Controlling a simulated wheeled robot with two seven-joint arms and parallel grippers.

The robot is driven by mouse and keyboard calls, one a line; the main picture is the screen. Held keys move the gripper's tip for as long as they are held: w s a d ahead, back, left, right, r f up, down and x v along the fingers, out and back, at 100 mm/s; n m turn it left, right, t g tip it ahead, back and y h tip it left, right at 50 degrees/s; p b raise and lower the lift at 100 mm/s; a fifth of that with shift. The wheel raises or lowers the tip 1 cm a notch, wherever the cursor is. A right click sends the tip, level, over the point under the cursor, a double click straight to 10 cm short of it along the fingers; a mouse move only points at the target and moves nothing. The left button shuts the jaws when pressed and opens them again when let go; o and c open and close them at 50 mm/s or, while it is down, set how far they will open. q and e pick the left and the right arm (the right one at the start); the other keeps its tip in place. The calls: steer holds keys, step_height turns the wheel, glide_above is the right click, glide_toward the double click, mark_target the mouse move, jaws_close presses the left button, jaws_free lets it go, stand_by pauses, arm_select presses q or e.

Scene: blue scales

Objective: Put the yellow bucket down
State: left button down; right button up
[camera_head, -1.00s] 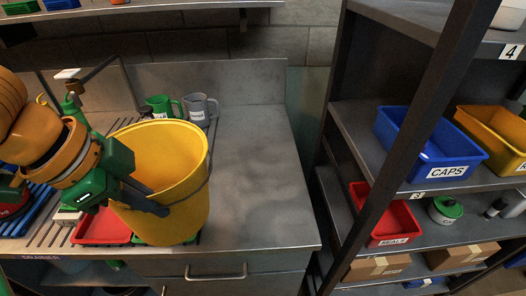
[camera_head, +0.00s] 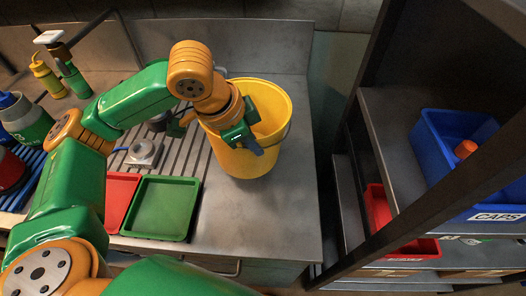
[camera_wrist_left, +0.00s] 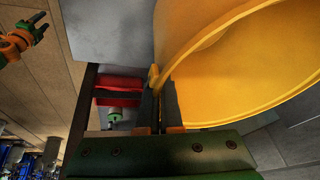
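The yellow bucket (camera_head: 238,158) stands upright over the right part of the steel counter. I cannot tell whether its base touches the surface.
A green tray (camera_head: 161,208) and a red tray (camera_head: 119,196) lie left of the bucket. A grey device (camera_head: 144,153) sits behind them. The steel counter (camera_head: 285,215) is bare in front of the bucket. A shelf with a blue bin (camera_head: 445,180) stands to the right.

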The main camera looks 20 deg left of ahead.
mark_target(262, 157)
arm_select(q)
steer(key=w+f, duration=0.1)
steer(key=d+f, duration=0.1)
steer(key=shift+w+f, duration=0.3)
steer(key=shift+w, duration=0.1)
steer(key=shift+s+f+p, duration=0.25)
steer(key=shift+f+p, duration=0.05)
steer(key=shift+f, duration=1)
steer(key=c, duration=1.1)
jaws_free()
steer(key=shift+w, duration=0.1)
steer(key=shift+r, duration=0.1)
